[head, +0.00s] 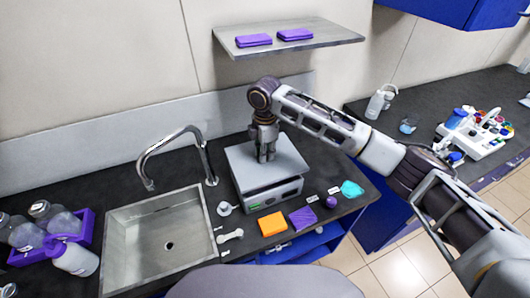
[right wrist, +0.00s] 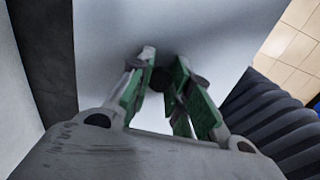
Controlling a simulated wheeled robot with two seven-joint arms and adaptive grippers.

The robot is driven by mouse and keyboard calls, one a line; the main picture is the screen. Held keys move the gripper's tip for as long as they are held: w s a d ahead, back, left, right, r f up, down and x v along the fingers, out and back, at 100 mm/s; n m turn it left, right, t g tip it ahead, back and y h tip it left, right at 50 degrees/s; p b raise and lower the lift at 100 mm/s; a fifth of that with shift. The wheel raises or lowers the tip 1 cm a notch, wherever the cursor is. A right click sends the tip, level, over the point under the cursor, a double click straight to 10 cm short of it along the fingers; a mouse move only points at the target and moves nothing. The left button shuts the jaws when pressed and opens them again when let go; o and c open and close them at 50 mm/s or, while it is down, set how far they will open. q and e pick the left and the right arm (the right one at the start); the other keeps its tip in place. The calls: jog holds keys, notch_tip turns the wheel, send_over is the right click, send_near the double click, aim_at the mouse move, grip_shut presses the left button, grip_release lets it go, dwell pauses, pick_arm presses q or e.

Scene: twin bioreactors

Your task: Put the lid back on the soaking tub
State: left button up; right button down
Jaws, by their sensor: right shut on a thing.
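The soaking tub (head: 270,200) is a grey box with a dark front panel and green marks, standing on the dark counter right of the sink. Its flat grey lid (head: 243,165) lies over the top of the box. I cannot tell whether it is fully seated. My right gripper (head: 266,158) points down at the middle of the lid. In the right wrist view the fingers (right wrist: 162,80) are closed around a small dark knob (right wrist: 162,78) on the pale lid (right wrist: 110,40). The fingers hide most of the knob. My left gripper is out of view.
A sink (head: 155,240) with a tall faucet (head: 175,140) is to the left. A shelf (head: 335,38) hangs above. A purple bottle rack (head: 28,258) stands far left.

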jog(key=shift+f+b, duration=1.3)
jog(key=shift+b, duration=0.3)
jog(key=shift+f, duration=0.95)
jog(key=shift+p, duration=0.8)
jog(key=shift+f+p, duration=0.35)
jog(key=shift+p, duration=1.25)
dwell(3.1)
